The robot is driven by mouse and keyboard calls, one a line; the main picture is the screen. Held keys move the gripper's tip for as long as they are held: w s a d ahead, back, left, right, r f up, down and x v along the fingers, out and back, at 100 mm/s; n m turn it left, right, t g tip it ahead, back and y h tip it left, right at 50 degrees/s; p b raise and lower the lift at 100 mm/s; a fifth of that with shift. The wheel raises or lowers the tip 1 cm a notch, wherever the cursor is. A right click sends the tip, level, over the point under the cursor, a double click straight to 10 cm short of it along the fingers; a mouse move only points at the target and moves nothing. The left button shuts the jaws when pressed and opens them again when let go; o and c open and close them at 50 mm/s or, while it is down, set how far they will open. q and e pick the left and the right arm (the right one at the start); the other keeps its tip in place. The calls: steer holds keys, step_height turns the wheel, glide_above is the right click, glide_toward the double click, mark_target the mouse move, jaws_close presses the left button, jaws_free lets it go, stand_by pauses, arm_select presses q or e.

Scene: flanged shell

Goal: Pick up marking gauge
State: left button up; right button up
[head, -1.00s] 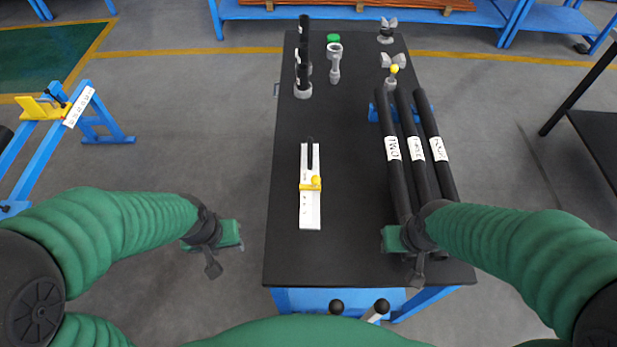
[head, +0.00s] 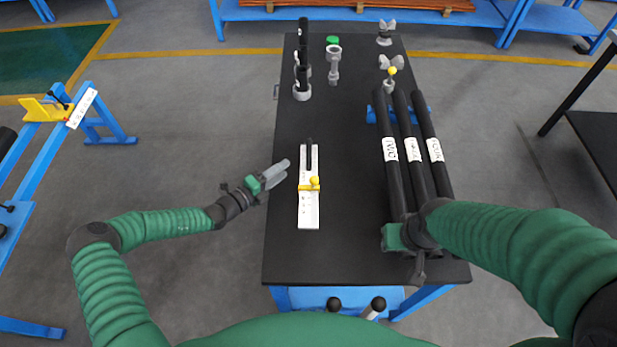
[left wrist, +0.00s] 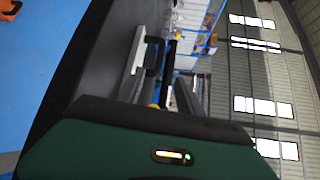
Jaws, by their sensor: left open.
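The marking gauge (head: 309,208) lies on the black tabletop, left of the middle. It has a white flat plate, a yellow slider across it and a black rod at its far end. My left gripper (head: 277,175) is open and empty at the table's left edge, just left of the gauge and apart from it.
Three black tubes (head: 412,150) with white labels lie along the table's right side. Grey fittings (head: 334,65) and upright dark rods (head: 302,75) stand at the far end. The tabletop (head: 345,130) between gauge and tubes is clear. A blue stand (head: 110,125) is at the left.

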mark_target(309, 153)
arm_select(q)
steer(key=x, duration=0.7)
steer(key=shift+s+d+f, duration=0.1)
steer(key=x, duration=0.5)
steer(key=shift+w+f, duration=0.15)
steer(key=shift+w, duration=0.35)
steer(key=shift+d, duration=0.3)
steer(key=c, duration=0.4)
steer(key=shift+a, duration=0.2)
jaws_close()
steer(key=shift+s+d, duration=0.1)
